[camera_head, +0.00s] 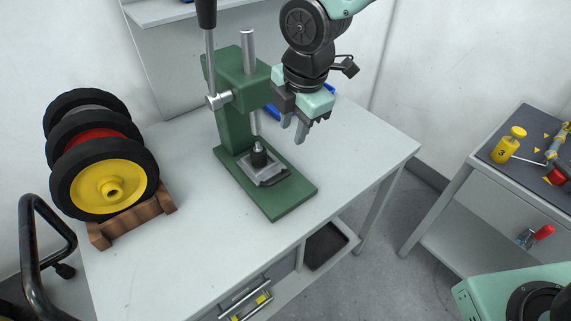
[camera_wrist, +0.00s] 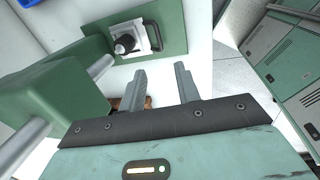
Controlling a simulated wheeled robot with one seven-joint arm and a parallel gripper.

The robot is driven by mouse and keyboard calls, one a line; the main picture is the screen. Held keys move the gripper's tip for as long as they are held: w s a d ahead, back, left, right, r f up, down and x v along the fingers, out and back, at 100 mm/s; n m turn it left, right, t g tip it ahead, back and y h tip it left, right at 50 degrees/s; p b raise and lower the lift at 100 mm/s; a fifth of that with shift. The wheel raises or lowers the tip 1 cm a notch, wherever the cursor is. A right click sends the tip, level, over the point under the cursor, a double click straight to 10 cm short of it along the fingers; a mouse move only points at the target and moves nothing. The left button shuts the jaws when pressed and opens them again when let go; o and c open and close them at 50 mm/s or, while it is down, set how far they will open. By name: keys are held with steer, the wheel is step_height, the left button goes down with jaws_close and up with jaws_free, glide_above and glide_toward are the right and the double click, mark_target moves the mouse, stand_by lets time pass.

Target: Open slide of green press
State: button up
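The green press (camera_head: 233,125) stands on the grey table, with its lever upright and its ram above the base. Its slide (camera_head: 268,179) is a small grey plate on the green base, carrying a black fixture (camera_head: 258,158) with a metal tip. In the wrist view the slide (camera_wrist: 143,47) shows at the upper middle, with a dark handle loop (camera_wrist: 156,37) on one side. My gripper (camera_head: 293,128) is open and empty, in the air right of the press column and above the base. Its two fingers (camera_wrist: 160,84) are apart with nothing between them, not touching the slide.
A wooden rack (camera_head: 135,216) with several black-tyred wheels stands left of the press. A blue item (camera_head: 271,111) lies behind the press, partly hidden. The table right of the base is clear. A second bench (camera_head: 505,185) with tools stands at the far right.

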mark_target(282, 177)
steer(key=w+f, duration=0.1)
steer(key=f, duration=0.4)
steer(key=w+a+f+p, duration=0.1)
steer(key=f, duration=0.5)
steer(key=w+a+f+p, duration=0.1)
steer(key=f, duration=0.5)
jaws_close()
